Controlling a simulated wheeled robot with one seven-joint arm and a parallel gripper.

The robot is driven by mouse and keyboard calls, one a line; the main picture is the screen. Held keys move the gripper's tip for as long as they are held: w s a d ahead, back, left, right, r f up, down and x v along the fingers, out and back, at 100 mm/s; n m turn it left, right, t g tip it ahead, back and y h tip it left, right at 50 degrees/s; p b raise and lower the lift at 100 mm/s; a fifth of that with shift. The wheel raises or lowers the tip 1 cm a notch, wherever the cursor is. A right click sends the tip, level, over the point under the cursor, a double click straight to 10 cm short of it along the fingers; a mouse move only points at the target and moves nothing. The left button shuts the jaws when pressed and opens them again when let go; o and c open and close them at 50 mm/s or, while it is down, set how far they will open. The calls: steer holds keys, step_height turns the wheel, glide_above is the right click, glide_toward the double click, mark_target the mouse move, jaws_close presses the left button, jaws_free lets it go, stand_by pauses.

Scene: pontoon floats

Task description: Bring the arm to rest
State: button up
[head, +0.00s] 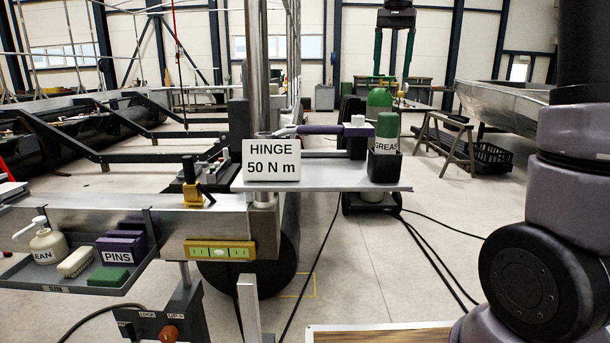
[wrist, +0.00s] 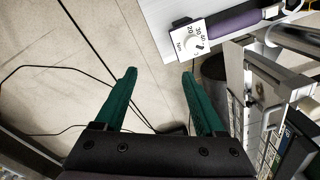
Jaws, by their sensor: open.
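My gripper (head: 392,73) hangs in the upper middle of the head view, fingers pointing down. In the wrist view my gripper (wrist: 158,73) shows two green fingers spread apart with nothing between them.
A sign (head: 271,160) reading HINGE 50 N m and a green grease tube (head: 387,126) in a black holder stand on the shelf. A tray (head: 75,285) holds a bottle, brush and purple pins box. A steel post (head: 256,70) rises behind the sign. Cables cross the floor.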

steer(key=s+d+f+t, duration=0.2)
steer(key=s+f+t, duration=0.1)
steer(key=s, duration=0.7)
steer(key=s+d+f+n+t+y, duration=0.1)
steer(key=s+f, duration=0.4)
steer(key=s, duration=0.6)
steer(key=d+t, duration=0.1)
steer(key=t, duration=0.1)
steer(key=shift+d+f+t+y, duration=0.2)
steer(key=shift+t+y, duration=0.1)
steer(key=shift+t, duration=0.1)
